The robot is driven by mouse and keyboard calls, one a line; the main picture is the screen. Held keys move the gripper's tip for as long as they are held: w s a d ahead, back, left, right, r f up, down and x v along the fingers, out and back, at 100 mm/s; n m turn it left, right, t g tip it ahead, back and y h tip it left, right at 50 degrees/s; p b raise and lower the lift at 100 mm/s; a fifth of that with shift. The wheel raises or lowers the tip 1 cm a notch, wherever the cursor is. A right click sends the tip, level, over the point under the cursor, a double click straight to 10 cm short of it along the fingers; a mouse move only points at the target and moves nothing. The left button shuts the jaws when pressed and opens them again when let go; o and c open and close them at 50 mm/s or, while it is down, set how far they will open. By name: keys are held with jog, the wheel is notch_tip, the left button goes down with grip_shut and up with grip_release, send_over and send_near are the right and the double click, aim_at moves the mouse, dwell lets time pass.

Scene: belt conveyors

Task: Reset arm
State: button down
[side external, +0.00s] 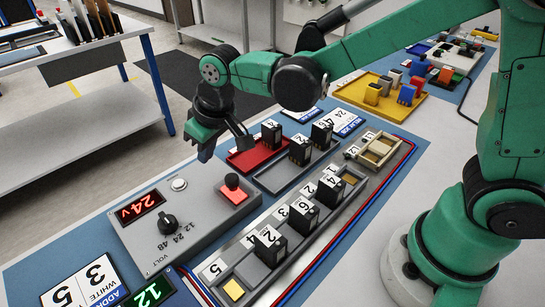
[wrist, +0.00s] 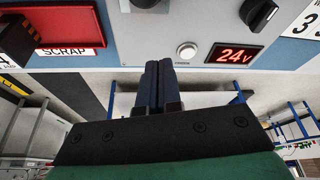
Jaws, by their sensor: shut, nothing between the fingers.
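My green arm reaches across the table in the side view, and my gripper (side external: 208,150) hangs over the far edge of the grey control panel (side external: 150,232), near the red tray (side external: 246,160). In the wrist view my gripper (wrist: 158,72) has its two dark fingers together, with nothing between them. The fingertips point toward the panel edge, beside the white round button (wrist: 186,50).
Numbered black modules (side external: 303,214) stand in a grey rail along the table. More black modules stand by the red tray and a dark tray (side external: 277,181). A yellow tray (side external: 400,113) with coloured blocks lies farther right.

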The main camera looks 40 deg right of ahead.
aim_at(223, 182)
jog(key=a+v, duration=0.1)
jog(key=v, duration=0.6)
jog(key=s+d+f+m+t, duration=0.1)
jog(key=s+d, duration=0.3)
jog(key=d, duration=0.2)
jog(key=s+d+m+t+h, duration=0.1)
jog(key=s+d+m+t, duration=0.1)
jog(key=s+d, duration=0.2)
jog(key=d, duration=0.3)
jog(key=shift+s+f, duration=0.15)
jog(key=shift+f, duration=0.25)
